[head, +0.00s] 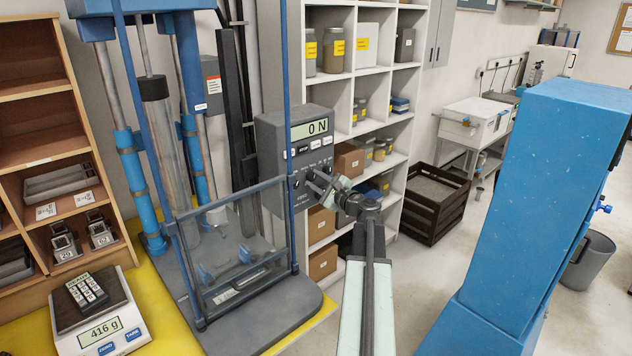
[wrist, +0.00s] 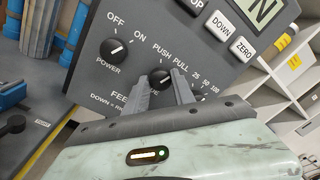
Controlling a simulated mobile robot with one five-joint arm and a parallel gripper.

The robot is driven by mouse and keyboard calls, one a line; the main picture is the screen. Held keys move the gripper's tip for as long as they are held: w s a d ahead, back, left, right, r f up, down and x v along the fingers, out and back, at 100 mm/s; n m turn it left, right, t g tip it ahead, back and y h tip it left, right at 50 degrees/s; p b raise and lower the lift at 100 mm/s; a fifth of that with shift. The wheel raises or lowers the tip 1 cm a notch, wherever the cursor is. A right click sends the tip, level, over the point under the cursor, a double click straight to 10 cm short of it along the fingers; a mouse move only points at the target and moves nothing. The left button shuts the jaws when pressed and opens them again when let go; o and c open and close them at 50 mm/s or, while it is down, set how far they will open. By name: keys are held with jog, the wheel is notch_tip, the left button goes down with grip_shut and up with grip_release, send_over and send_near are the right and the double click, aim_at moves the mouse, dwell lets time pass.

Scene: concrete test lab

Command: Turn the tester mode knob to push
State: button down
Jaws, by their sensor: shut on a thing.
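The tester's grey control box (head: 300,150) stands in the middle of the head view, its display reading 0 N. In the wrist view its panel (wrist: 90,75) fills the upper left, tilted in the picture. The black mode knob (wrist: 160,77) sits below the PUSH and PULL labels. Its white mark seems to lean up and right, toward PULL; it is small and partly hidden. My gripper (wrist: 160,84) is shut on the mode knob, one finger on each side. In the head view my gripper (head: 318,184) reaches the panel's lower part.
The power knob (wrist: 113,50) is left of the mode knob. A clear guard (head: 235,250) stands left of the box. A blue column (head: 535,200) rises at right, with open floor between.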

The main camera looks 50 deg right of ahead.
jog(key=n, duration=0.5)
jog(key=shift+f+n+b, duration=0.1)
jog(key=shift+n+b, duration=0.2)
jog(key=shift+b, duration=0.05)
jog(key=shift+n+y, duration=0.3)
jog(key=shift+n, duration=2.1)
jog(key=c, duration=1.1)
grip_release()
jog(key=shift+o, duration=0.2)
jog(key=shift+s, duration=0.15)
jog(key=s, duration=0.7)
jog(key=shift+s+a+f+b, duration=0.2)
jog(key=shift+s+a+b, duration=0.1)
jog(key=shift+a+b, duration=0.1)
